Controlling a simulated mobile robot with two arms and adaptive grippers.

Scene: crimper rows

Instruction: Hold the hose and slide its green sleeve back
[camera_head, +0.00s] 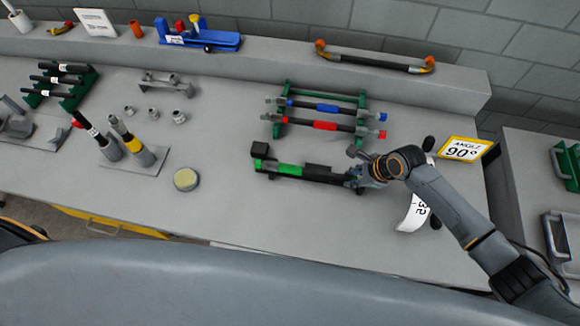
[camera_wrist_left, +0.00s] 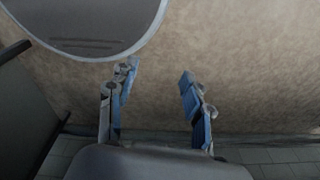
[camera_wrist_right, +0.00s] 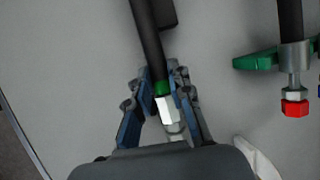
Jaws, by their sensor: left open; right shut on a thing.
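The black hose (camera_head: 325,175) lies along the bench front, with a green sleeve (camera_head: 290,170) around its left part. A black block (camera_head: 259,150) stands at its left end. My right gripper (camera_head: 362,177) is shut on the hose's right end. In the right wrist view, the hose (camera_wrist_right: 149,45) runs down between the fingers (camera_wrist_right: 160,95) to a green band (camera_wrist_right: 162,88) and a bright hex fitting. The long green sleeve is out of that view. My left gripper (camera_wrist_left: 157,78) is open and empty, away from the hose, over a brownish surface; the head view does not show it.
Behind the hose, a green rack (camera_head: 283,100) holds a blue-sleeved and a red-sleeved hose. A round yellowish disc (camera_head: 186,179) lies to the left. A yellow "ANGLE 90°" sign (camera_head: 464,149) stands right. A curled white tag (camera_head: 412,213) lies near my right arm. The bench before the hose is clear.

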